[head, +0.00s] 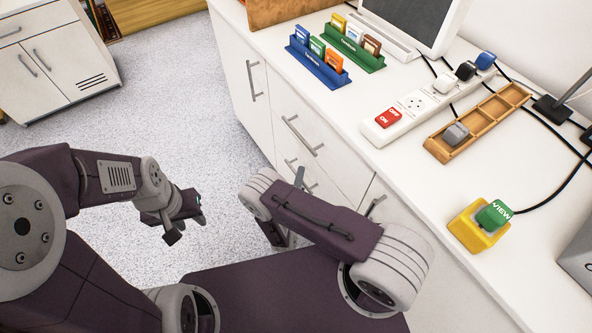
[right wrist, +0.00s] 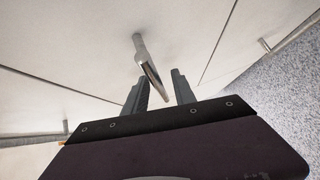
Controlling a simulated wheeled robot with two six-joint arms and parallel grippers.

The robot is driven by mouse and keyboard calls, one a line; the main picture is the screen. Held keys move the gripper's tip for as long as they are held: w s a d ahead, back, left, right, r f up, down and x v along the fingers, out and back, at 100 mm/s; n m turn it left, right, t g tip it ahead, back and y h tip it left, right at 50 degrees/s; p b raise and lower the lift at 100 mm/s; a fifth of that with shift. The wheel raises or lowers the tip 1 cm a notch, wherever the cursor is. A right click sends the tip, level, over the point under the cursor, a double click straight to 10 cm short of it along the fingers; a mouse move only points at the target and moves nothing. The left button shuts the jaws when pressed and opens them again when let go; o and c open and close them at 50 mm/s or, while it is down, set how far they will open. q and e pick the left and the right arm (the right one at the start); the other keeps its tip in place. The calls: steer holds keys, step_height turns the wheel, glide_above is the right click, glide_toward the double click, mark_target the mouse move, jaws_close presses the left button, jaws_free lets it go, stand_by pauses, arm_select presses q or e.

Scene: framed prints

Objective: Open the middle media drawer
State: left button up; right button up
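The media drawers are white fronts in the counter's side. The top drawer's bar handle (head: 302,135) is in clear view. Below it, the middle drawer's handle (head: 311,187) is partly hidden by my right gripper. The drawer fronts look closed and flush. In the right wrist view a metal bar handle (right wrist: 148,66) reaches in between the fingers of my right gripper (right wrist: 160,88), which is open. I cannot tell if the fingers touch the bar. My left gripper (head: 187,228) appears open and empty over the floor, away from the cabinet.
The white countertop holds blue (head: 318,62) and green (head: 354,48) card racks, a power strip (head: 420,105), a wooden tray (head: 478,124) and a yellow block (head: 478,228) with a green VIEW cap. A cupboard door handle (head: 252,80) stands left of the drawers. The speckled floor (head: 180,90) is clear.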

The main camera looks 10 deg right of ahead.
jaws_close()
stand_by(1.4)
